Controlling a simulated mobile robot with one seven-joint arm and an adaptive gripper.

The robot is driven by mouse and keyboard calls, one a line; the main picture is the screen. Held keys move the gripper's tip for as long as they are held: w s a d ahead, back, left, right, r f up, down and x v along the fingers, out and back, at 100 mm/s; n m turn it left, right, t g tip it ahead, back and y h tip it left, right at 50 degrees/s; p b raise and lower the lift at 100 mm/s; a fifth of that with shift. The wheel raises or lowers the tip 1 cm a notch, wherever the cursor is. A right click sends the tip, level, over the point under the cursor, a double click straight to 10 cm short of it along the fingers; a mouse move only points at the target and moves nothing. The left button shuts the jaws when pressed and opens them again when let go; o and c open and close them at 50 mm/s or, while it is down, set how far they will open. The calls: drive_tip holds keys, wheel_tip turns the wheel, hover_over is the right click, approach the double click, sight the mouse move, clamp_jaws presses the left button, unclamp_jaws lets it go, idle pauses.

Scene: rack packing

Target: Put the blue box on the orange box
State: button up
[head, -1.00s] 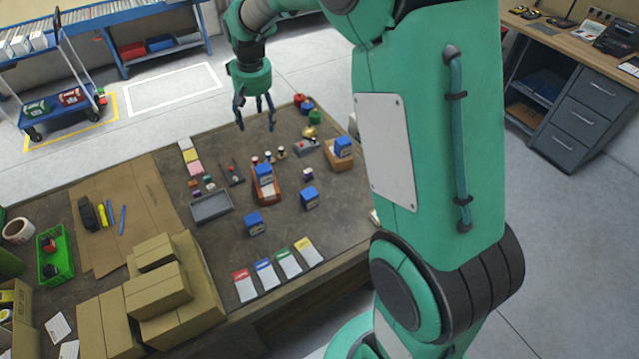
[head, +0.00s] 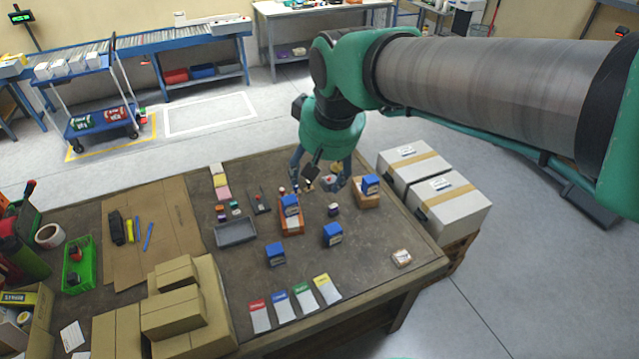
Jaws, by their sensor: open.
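Several small blue boxes with pale labels are on the table. One blue box (head: 275,253) stands in the middle and another blue box (head: 333,235) stands to its right. A third blue box (head: 290,203) sits on an orange, box-like holder (head: 292,224). A fourth blue box (head: 371,183) sits on a tan-orange box (head: 366,199) at the right. My gripper (head: 320,181) is open, fingers pointing down, over the far part of the table behind the orange holder. It holds no blue box. The gripper hides part of the table's far edge.
A grey tray (head: 236,233) lies left of the orange holder. Coloured cards (head: 294,302) lie at the front. Stacked cardboard boxes (head: 170,300) fill the front left. Small stamps and pots crowd the area below my gripper. The right front tabletop is mostly clear.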

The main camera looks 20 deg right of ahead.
drive_tip(key=s+f+t, duration=0.1)
drive_tip(key=s, duration=1.3)
drive_tip(key=shift+a+f, duration=0.25)
drive_tip(key=shift+a, duration=0.05)
drive_tip(key=shift+f, duration=0.1)
wheel_tip(320, 180, down, 8)
drive_tip(key=b, duration=0.8)
